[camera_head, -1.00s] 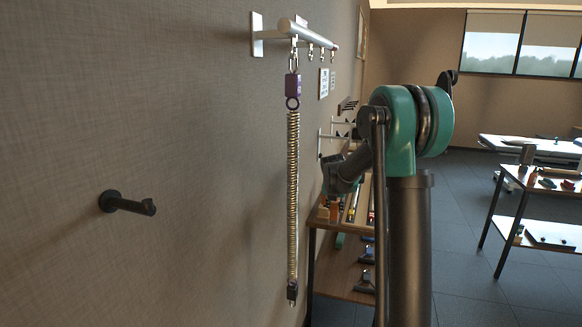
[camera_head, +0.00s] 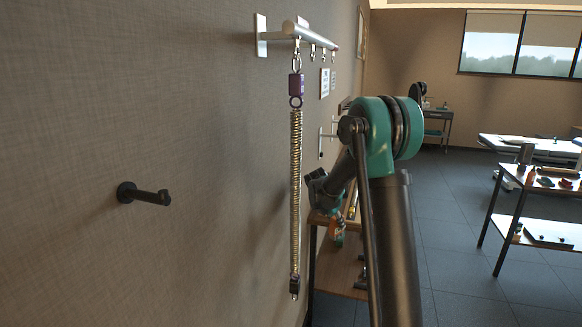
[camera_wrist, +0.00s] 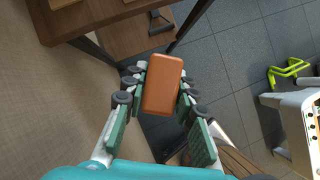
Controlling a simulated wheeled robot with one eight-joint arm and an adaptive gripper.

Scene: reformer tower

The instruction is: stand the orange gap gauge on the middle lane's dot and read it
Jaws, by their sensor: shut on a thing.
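The orange gap gauge (camera_wrist: 163,88) shows in the wrist view as a rounded orange block. In the head view my arm covers much of the area around the gripper, and I cannot clearly make out the gauge there. I cannot make out the middle lane or its dot in either view.
A wooden shelf unit (camera_head: 336,268) stands against the wall behind my arm; it also shows in the wrist view (camera_wrist: 120,28). A spring (camera_head: 296,190) hangs from a wall rail (camera_head: 300,32). A peg (camera_head: 145,195) juts out at left. A table (camera_head: 530,185) stands right, with open floor between.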

